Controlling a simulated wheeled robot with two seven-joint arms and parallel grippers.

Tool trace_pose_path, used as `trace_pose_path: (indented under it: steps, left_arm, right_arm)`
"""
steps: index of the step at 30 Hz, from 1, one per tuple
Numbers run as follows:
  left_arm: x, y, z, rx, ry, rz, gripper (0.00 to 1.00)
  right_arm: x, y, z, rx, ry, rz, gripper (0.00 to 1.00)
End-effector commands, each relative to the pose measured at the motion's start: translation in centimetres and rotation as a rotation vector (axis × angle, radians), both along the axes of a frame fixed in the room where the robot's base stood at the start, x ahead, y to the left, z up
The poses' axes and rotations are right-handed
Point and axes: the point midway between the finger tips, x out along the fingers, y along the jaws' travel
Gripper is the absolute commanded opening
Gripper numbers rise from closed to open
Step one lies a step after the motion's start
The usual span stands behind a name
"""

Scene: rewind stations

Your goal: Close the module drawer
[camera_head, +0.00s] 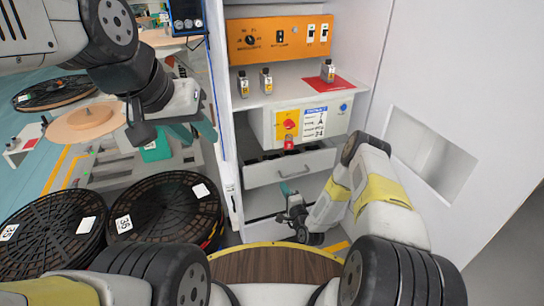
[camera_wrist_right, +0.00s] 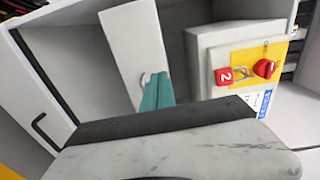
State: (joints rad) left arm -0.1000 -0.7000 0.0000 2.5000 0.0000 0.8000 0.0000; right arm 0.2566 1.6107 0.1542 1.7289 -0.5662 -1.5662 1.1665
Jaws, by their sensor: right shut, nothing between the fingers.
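The module drawer (camera_head: 290,168) is a white drawer with a silver bar handle, under the control box in the cabinet. It stands partly out, with a dark slotted interior showing behind its front. My right gripper (camera_head: 285,188) is shut and empty, just in front of and below the handle. In the right wrist view the drawer front (camera_wrist_right: 130,40) is an upright white strip, and my teal fingertips (camera_wrist_right: 157,93) overlap the handle. I cannot tell whether they touch it. My left gripper (camera_head: 190,132) hangs at the left, away from the drawer; its opening is unclear.
The control box (camera_head: 262,128) has a red knob and red padlock (camera_wrist_right: 229,75). Small numbered padlocks (camera_head: 267,80) stand on the shelf above, one on a red mat. Black reels (camera_head: 165,205) stand at left. A white cabinet wall (camera_head: 440,80) bounds the right.

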Motion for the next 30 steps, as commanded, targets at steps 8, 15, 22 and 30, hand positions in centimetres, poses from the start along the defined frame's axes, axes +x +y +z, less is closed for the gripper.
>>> trace_pose_path:
  steps: [8,15,22,30]
  left_arm:
    - [0.0,0.0,0.0,0.000,0.000,0.000,0.36]
    - [0.0,0.0,0.0,0.000,0.000,0.000,0.36]
    - [0.0,0.0,0.0,0.000,0.000,0.000,0.36]
    - [0.0,0.0,0.0,0.000,0.000,0.000,0.36]
  right_arm:
    - [1.1,1.4,0.2,0.028,-0.031,0.020,0.00]
    - [5.9,3.1,0.2,0.026,-0.033,0.019,0.00]
    - [10.0,4.6,0.2,0.025,-0.030,0.018,0.00]
    - [12.3,5.3,0.2,0.026,-0.029,0.016,0.00]
